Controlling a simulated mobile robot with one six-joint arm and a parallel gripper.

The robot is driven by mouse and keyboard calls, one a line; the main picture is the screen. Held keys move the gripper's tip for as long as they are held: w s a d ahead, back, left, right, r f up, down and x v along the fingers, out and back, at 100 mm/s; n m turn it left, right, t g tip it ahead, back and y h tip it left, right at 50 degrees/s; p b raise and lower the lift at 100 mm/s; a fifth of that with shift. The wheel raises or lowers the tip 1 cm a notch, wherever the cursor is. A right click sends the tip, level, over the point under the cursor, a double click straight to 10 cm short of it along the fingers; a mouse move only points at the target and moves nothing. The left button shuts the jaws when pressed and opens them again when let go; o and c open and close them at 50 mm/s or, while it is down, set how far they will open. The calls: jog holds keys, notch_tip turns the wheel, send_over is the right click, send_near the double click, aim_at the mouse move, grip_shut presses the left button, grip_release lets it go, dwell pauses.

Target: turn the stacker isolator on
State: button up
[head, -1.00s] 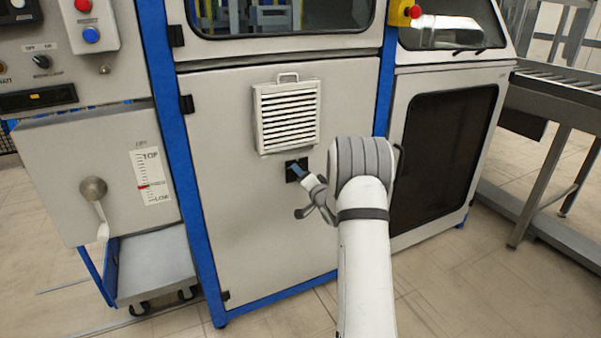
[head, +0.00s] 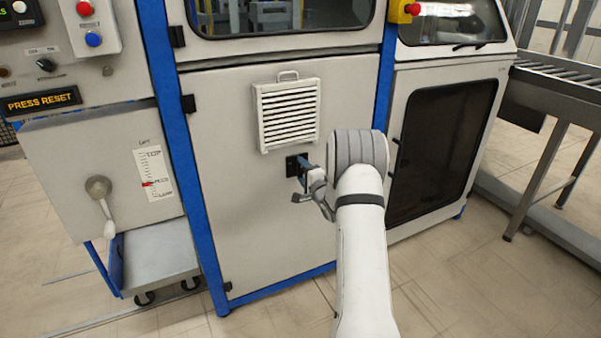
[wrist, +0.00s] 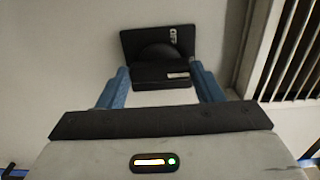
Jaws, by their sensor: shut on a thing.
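The stacker isolator is a black square plate with a black handle on the grey cabinet door, below the vent; its plate (head: 291,165) shows in the head view. In the wrist view the isolator (wrist: 157,42) has a round hub, a wide black handle bar and small white lettering at its upper right. My gripper (wrist: 162,85) has its blue fingers shut on the handle, one on each side. In the head view my gripper (head: 304,180) is at the isolator, partly hiding it. The display (head: 40,101) on the left panel is lit and reads "PRESS RESET".
A louvred vent (head: 289,113) sits just above the isolator. To the left are a control box with a red and a blue button (head: 93,39) and a lift crank (head: 98,187). A roller conveyor (head: 560,75) stands at the right. Floor in front is clear.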

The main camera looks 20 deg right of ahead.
dwell(0.3)
jog(key=o, duration=1)
jog(key=s+p, duration=0.1)
jog(key=s, duration=0.6)
jog(key=shift+s+d, duration=0.1)
jog(key=shift+s, duration=0.3)
